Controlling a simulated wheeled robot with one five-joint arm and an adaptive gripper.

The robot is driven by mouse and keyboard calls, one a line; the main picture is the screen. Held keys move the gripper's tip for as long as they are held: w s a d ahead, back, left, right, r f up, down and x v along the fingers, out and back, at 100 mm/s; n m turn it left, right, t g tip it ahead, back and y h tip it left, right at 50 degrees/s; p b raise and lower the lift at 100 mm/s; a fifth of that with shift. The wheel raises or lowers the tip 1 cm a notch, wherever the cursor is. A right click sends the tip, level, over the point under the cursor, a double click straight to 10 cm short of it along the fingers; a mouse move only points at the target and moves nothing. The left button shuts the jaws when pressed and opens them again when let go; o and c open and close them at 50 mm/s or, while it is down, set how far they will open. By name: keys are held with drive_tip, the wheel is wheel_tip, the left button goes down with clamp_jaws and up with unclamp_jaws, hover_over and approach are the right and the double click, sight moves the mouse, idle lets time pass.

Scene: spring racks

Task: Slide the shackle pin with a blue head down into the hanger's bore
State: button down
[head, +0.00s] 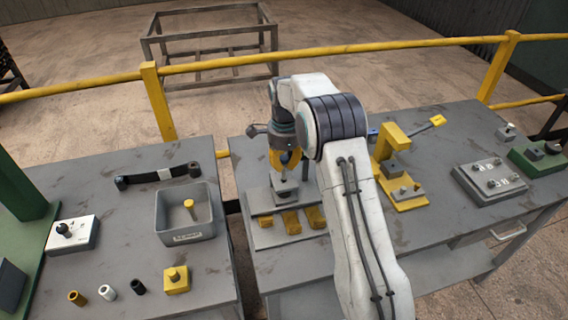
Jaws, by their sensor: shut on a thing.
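My gripper (284,172) points down and is shut on a small slim part, most likely the shackle pin (285,158), with a bit of blue showing between the fingers. Much of the pin is hidden by the fingers. Directly below is a grey block (287,191), apparently the hanger, standing on a flat grey plate (262,236). The fingertips are close above the block's top. I cannot tell whether the pin's lower end is in the bore or just over it.
Yellow blocks (291,222) lie on the plate's front. A yellow stand (392,150) with a lever stands right of my arm. A grey bin (187,222) with a yellow part sits on the left table. A gap separates the tables; a yellow rail (220,64) runs behind.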

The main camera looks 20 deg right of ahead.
sight(284, 178)
drive_tip(key=shift+f+b, duration=1.4)
drive_tip(key=shift+f, duration=0.75)
drive_tip(key=c, duration=0.6)
unclamp_jaws()
drive_tip(key=shift+o, duration=0.2)
drive_tip(key=shift+r, duration=0.1)
drive_tip(key=shift+r+p, duration=2.85)
drive_tip(key=shift+r, duration=0.6)
